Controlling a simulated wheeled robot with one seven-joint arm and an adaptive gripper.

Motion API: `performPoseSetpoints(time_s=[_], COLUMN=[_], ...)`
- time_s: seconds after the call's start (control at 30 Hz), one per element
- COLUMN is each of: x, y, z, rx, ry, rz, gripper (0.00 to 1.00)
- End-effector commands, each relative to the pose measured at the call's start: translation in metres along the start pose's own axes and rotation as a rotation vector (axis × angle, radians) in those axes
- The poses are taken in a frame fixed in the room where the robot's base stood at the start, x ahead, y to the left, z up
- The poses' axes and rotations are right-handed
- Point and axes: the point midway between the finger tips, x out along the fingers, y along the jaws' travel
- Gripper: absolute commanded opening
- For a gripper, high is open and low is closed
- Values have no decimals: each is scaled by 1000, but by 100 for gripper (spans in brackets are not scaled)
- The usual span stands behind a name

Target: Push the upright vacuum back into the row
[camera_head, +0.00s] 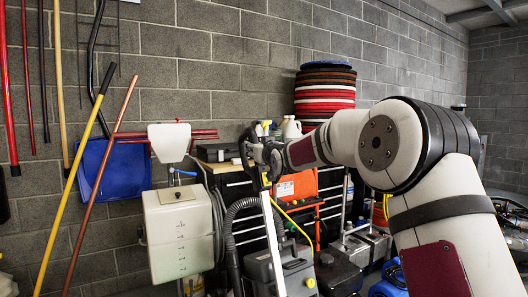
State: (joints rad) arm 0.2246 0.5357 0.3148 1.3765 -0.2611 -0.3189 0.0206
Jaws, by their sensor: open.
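My gripper (259,155) is at the middle of the view, at the end of my arm, which reaches in from the right. It is open, with its dark fingers at the upper end of a pale, slanting tube (272,235). I cannot tell whether they touch it. The tube runs down to a grey machine (294,268) at the bottom, which looks like the upright vacuum, though I cannot be sure. A dark ribbed hose (231,255) curves beside it. The machine's base is cut off by the frame.
A white tank unit (178,235) stands to the left. Poles (77,160) lean on the block wall beside a blue dustpan-like piece (100,172). A black drawer cabinet (240,205) stands behind, with stacked round pads (325,92) above. More machines (360,247) crowd the right.

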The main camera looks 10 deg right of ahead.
Motion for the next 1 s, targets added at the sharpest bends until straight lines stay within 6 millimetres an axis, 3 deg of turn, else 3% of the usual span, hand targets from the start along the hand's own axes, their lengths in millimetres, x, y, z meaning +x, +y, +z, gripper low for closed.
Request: performPoseSetpoints(time_s=[0.3,0.5,0.7,1.0], x=[-58,-86,-97,-98], y=[0,-1,-1,-1], z=[-1,-2,0,0], rx=[-1,-1,2,2], ry=[1,3,2,2], rz=[1,0,-1,-1], gripper=[41,41,41,41])
